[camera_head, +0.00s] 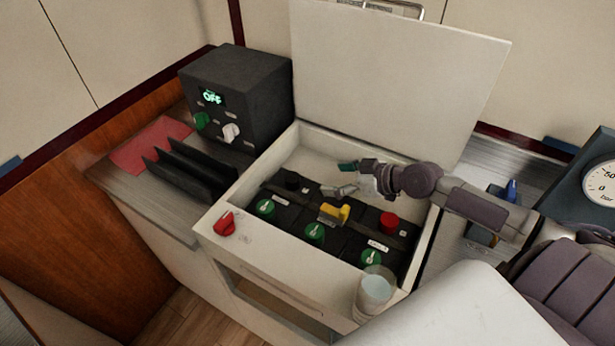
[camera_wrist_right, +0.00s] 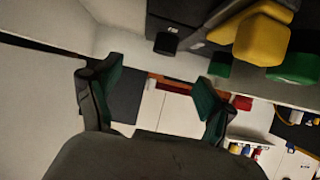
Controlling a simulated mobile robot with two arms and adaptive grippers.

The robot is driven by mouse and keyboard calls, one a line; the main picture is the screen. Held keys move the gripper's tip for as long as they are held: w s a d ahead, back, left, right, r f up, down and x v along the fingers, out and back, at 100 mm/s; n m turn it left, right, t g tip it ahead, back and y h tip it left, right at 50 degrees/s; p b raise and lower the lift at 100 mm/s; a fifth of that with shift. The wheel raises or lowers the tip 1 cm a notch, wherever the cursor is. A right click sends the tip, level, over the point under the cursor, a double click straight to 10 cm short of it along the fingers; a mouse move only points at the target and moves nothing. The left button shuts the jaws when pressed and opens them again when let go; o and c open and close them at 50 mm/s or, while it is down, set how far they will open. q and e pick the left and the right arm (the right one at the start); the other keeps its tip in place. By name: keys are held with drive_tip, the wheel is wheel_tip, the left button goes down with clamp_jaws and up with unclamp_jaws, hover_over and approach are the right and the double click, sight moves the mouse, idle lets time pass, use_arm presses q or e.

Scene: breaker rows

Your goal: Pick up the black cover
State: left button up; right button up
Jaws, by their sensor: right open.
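A small black cover (camera_head: 292,181), seemingly the one named, sits on the far left battery inside the open white box. In the right wrist view a black cap (camera_wrist_right: 166,43), probably the same cover, shows above and beyond the fingertips. My right gripper (camera_head: 343,178) hangs over the box, to the right of the cover and apart from it. In the wrist view the green-padded fingers of my right gripper (camera_wrist_right: 157,92) are spread with nothing between them. My left gripper is not in view.
The box's raised lid (camera_head: 395,80) stands behind. A yellow piece (camera_head: 335,213), a red cap (camera_head: 389,219) and green round caps (camera_head: 314,233) are on the batteries. A red switch (camera_head: 226,223) and a glass (camera_head: 374,290) are on the front rim.

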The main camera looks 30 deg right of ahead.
sight(295, 178)
drive_tip(key=w+a, duration=0.1)
drive_tip(key=w+a+f, duration=0.1)
drive_tip(key=a, duration=0.1)
drive_tip(key=shift+w+a, duration=0.1)
drive_tip(key=shift+w, duration=0.3)
drive_tip(key=b+x, duration=0.1)
drive_tip(key=x, duration=0.2)
drive_tip(key=shift+w+f, duration=0.45)
drive_tip(key=shift+w+a+f, duration=0.2)
drive_tip(key=shift+w+a, duration=0.3)
drive_tip(key=b+x, duration=0.1)
drive_tip(key=x, duration=0.2)
drive_tip(key=shift+w+a+f, duration=0.1)
drive_tip(key=shift+w+f, duration=0.1)
drive_tip(key=shift+w, duration=0.1)
drive_tip(key=shift+w+f, duration=0.1)
drive_tip(key=shift+w, duration=0.05)
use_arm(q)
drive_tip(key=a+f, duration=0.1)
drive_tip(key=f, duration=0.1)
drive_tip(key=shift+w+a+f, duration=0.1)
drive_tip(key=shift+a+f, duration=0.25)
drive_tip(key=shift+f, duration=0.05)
